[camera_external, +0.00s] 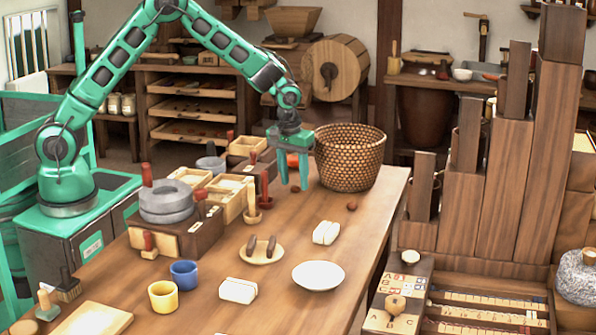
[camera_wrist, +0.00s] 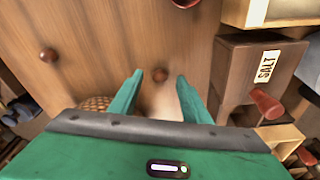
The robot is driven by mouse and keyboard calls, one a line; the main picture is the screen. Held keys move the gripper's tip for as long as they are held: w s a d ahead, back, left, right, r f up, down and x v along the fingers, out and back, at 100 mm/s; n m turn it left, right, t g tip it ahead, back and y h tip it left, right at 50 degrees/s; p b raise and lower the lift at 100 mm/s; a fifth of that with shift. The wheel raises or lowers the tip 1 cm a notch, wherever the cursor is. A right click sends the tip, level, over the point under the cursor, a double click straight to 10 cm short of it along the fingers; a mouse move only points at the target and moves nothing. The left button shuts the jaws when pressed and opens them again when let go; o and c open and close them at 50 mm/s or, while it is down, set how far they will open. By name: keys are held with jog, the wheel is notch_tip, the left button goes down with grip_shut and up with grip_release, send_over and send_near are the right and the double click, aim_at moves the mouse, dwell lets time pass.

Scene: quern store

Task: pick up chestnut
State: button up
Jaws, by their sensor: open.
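A round brown chestnut (camera_wrist: 160,75) lies on the wooden table, seen between my fingertips in the wrist view. A second round brown ball, also like a chestnut (camera_wrist: 48,55), lies to the left there and shows in the external view (camera_external: 352,206), right of my gripper.
A box labelled SALT (camera_wrist: 258,68) stands close to the right in the wrist view. Small wooden boxes and a quern (camera_external: 166,203) stand left in the external view; a white plate (camera_external: 318,275) lies nearer the front.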

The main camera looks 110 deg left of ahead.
jog(key=shift+a+f, duration=0.1)
jog(key=shift+f, duration=0.55)
jog(key=shift+c, duration=0.3)
grip_shut()
jog(key=shift+r, duration=0.1)
